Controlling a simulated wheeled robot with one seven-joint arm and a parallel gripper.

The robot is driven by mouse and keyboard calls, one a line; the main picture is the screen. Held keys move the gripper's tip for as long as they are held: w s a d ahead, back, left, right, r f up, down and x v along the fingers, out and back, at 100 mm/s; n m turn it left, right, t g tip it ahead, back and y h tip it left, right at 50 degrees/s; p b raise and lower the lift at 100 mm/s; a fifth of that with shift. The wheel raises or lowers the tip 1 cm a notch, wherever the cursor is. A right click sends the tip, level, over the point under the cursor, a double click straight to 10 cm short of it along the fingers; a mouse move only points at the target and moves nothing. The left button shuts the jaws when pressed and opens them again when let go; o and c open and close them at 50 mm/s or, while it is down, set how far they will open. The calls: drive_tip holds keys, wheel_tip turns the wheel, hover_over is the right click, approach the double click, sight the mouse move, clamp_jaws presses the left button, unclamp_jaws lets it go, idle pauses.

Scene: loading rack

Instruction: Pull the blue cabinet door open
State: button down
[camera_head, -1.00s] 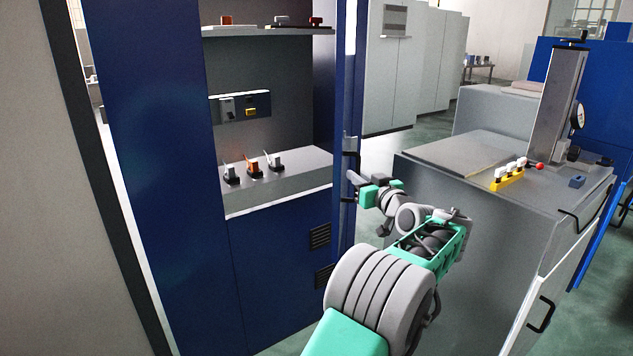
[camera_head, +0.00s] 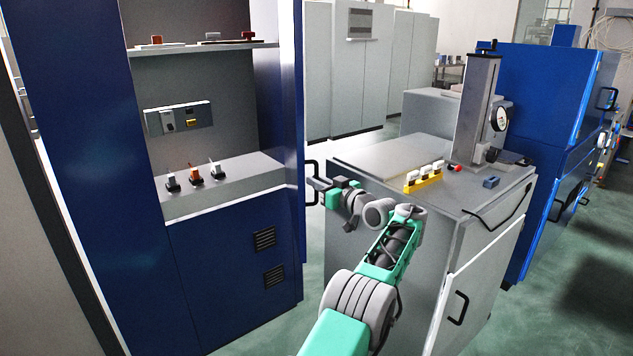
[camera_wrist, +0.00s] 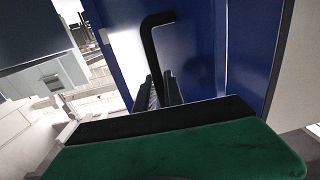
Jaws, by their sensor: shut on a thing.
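The tall blue cabinet (camera_head: 80,110) stands at the left in the head view, with its grey interior exposed. Its blue door (camera_head: 292,110) shows nearly edge-on at the right of that interior. A black bar handle (camera_head: 312,168) sticks out on the door's right side. In the wrist view, the bent black handle (camera_wrist: 149,40) runs down from the blue door (camera_wrist: 185,55) between my gripper's fingers (camera_wrist: 165,92). The fingers are shut on it; their tips are partly hidden.
A grey bench cabinet (camera_head: 395,240) stands close to the right of my arm, carrying a gauge stand (camera_head: 478,105) and a yellow block (camera_head: 422,180). Another blue cabinet (camera_head: 545,90) is behind it. Green floor (camera_head: 585,270) is clear at the right.

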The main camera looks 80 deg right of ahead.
drive_tip(key=shift+w+a+r, duration=0.15)
drive_tip(key=shift+w+r, duration=0.1)
drive_tip(key=shift+w, duration=0.15)
drive_tip(key=c, duration=1.5)
unclamp_jaws()
drive_tip(key=shift+f, duration=0.15)
drive_tip(key=shift+s+f, duration=0.1)
drive_tip(key=b+v, duration=0.2)
drive_tip(key=v, duration=0.5)
drive_tip(key=shift+s+a, duration=0.15)
drive_tip(key=shift+s, duration=0.15)
drive_tip(key=shift+c, duration=0.3)
